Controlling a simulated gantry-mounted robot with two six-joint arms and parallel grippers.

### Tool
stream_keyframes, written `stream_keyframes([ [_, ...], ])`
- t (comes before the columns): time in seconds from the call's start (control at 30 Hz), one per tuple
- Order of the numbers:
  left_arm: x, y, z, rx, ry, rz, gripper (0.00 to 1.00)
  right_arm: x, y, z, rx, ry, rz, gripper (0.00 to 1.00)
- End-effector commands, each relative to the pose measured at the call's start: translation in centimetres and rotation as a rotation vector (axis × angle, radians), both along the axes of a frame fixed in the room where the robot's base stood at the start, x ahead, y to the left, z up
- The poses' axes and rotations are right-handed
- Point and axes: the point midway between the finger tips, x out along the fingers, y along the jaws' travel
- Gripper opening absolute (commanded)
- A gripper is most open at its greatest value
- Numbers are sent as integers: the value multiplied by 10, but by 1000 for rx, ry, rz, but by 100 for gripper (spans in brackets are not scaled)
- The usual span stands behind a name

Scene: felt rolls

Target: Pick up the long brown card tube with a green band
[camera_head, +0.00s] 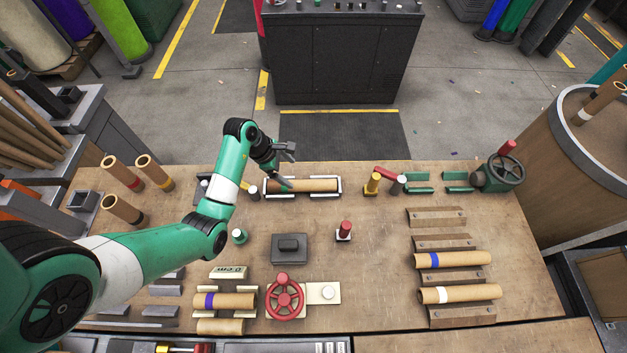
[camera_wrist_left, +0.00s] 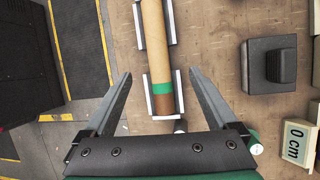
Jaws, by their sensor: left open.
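The long brown card tube (camera_head: 318,185) lies across a light-edged cradle near the back edge of the workbench in the head view. In the left wrist view the tube (camera_wrist_left: 154,45) runs up from the centre, with its green band (camera_wrist_left: 164,88) and a darker brown end near my gripper. My left gripper (camera_head: 286,166) is open and empty at the tube's left end. In the left wrist view its jaws (camera_wrist_left: 161,74) stand on either side of the tube, apart from it. In the head view the finger partly hides the band area. My right gripper is out of view.
A dark block (camera_head: 289,248) and a red handwheel (camera_head: 284,297) stand nearer the front. Tubes with blue (camera_head: 452,259) and white (camera_head: 460,293) bands lie on racks at right. Upright tubes (camera_head: 122,173) stand at left. A yellow post (camera_head: 373,184) stands right of the cradle.

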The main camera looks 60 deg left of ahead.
Motion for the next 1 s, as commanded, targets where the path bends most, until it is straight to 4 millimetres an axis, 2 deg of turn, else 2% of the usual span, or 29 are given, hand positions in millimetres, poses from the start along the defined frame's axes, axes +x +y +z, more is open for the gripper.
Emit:
stream_keyframes([
  [0.03, -7, 5, -14, -6, 5, 20, 92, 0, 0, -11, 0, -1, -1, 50],
  [0.07, -9, 7, -17, -7, 5, 28, 92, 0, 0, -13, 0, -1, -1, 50],
  [0.27, -14, 14, -18, -6, 4, 49, 92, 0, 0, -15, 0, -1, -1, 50],
  [0.37, -10, 13, -28, -7, 5, 48, 92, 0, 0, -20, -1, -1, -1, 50],
  [0.6, 8, 11, -70, -8, 4, 46, 92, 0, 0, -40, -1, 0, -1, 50],
  [0.87, 14, 11, -80, -6, 3, 47, 92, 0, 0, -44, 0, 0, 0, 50],
  [1.0, 22, 14, -103, -7, 3, 47, 92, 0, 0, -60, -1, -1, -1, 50],
])
